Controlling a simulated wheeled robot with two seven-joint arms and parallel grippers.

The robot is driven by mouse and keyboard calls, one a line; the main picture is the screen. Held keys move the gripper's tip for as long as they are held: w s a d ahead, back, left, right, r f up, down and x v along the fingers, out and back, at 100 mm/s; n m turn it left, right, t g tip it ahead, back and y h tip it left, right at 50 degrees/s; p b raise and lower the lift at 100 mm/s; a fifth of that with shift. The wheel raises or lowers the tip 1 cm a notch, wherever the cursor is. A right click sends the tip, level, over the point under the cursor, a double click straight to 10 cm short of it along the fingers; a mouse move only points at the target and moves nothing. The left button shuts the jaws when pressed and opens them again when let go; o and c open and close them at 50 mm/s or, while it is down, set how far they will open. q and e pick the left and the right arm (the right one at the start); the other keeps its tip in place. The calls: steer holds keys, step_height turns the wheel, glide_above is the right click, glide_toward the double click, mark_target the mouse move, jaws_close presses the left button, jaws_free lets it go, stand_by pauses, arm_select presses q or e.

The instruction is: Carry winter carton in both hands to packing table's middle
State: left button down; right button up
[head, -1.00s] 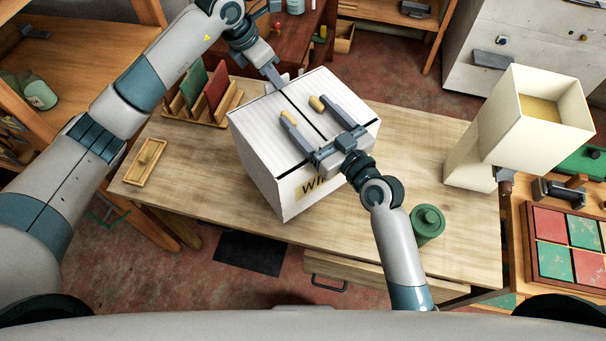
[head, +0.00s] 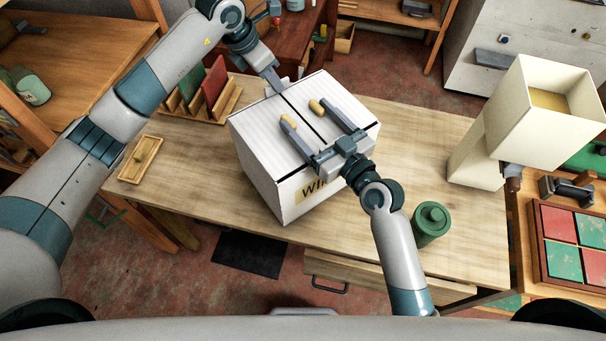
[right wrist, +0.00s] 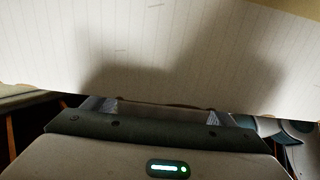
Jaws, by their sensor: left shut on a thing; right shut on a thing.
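The winter carton (head: 259,166) is a white box with dark lines across its top and a tan label, partly hidden by my right arm. It is over the packing table (head: 190,187), near the middle. I cannot tell whether its base touches the tabletop. My left gripper (head: 277,85) is shut on the carton's far left side, its fingertips partly hidden. My right gripper (head: 303,113) is shut on the carton from the near right, with tan-tipped fingers over the top. The right wrist view shows the carton's ribbed white surface (right wrist: 150,50) close up.
On the table, a rack of red and green panels (head: 206,98) is behind left, a small wooden tray (head: 141,159) is left, and a green canister (head: 431,222) is close on the right. A tall cream box form (head: 520,125) is at the right end.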

arm_select(q)
steer(key=shift+s+d+f+b, duration=0.1)
steer(key=shift+d+f+b, duration=0.05)
steer(key=shift+f+b, duration=0.45)
arm_select(e)
steer(key=shift+f, duration=0.6)
arm_select(q)
steer(key=c, duration=1.9)
jaws_free()
arm_select(e)
steer(key=o, duration=1.6)
arm_select(q)
steer(key=shift+a+r, duration=0.15)
steer(key=shift+a, duration=0.05)
steer(key=shift+a+r, duration=0.15)
steer(key=shift+r, duration=0.4)
steer(key=v, duration=1)
steer(key=shift+s+r, duration=0.2)
steer(key=shift+r, duration=0.05)
steer(key=shift+a, duration=0.1)
arm_select(e)
steer(key=shift+s+d, duration=0.1)
steer(key=shift+s, duration=0.05)
steer(key=v, duration=1.1)
steer(key=shift+s+d, duration=0.25)
steer(key=shift+s, duration=0.05)
arm_select(q)
steer(key=shift+s+f, duration=0.1)
arm_select(e)
steer(key=shift+s, duration=0.1)
